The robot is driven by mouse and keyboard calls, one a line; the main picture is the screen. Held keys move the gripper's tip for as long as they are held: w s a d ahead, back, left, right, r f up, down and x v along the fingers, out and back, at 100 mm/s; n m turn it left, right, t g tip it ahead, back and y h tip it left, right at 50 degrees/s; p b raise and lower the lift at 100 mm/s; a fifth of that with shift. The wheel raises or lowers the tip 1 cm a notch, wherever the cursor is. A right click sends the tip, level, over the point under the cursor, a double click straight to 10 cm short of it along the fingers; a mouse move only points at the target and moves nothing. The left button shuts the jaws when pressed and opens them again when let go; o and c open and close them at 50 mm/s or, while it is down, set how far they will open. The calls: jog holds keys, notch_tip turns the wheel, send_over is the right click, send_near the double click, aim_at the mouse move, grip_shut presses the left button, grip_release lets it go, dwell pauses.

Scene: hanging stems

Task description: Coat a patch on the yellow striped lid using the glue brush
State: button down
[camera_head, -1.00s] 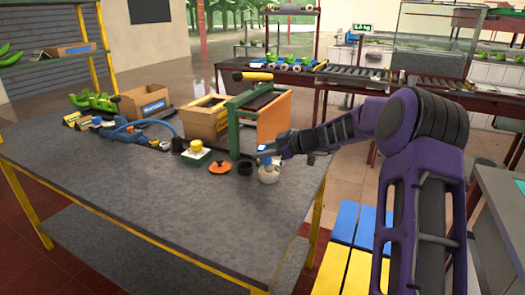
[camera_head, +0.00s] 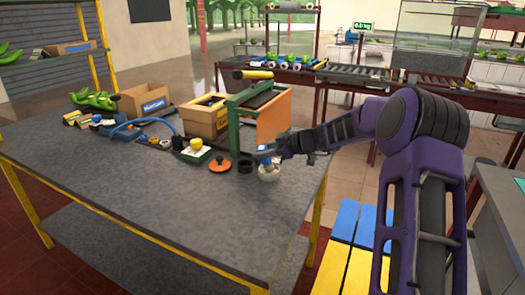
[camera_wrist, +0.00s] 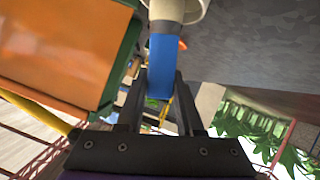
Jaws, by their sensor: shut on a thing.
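A glue brush with a blue handle (camera_head: 264,152) stands in a small cream pot (camera_head: 268,173) near the right end of the grey table. My gripper (camera_head: 272,151) reaches in from the right and is shut on the blue handle. In the wrist view, the handle (camera_wrist: 160,68) lies between the two dark fingers, with part of the pale pot at the top edge. The bristles are hidden. A small yellow thing (camera_head: 196,143) sits on a white and green pad left of the pot; I cannot make out stripes on it, so the striped lid is not certain.
An orange lid (camera_head: 219,165) and a dark ring (camera_head: 245,166) lie just left of the pot. A green frame with an orange panel (camera_head: 273,122) stands close behind my gripper. Cardboard boxes (camera_head: 207,118) stand farther back. The front of the table (camera_head: 170,215) is clear.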

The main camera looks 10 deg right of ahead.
jog(key=shift+f, duration=0.45)
dwell(0.6)
jog(key=shift+r, duration=0.15)
jog(key=shift+r, duration=3.45)
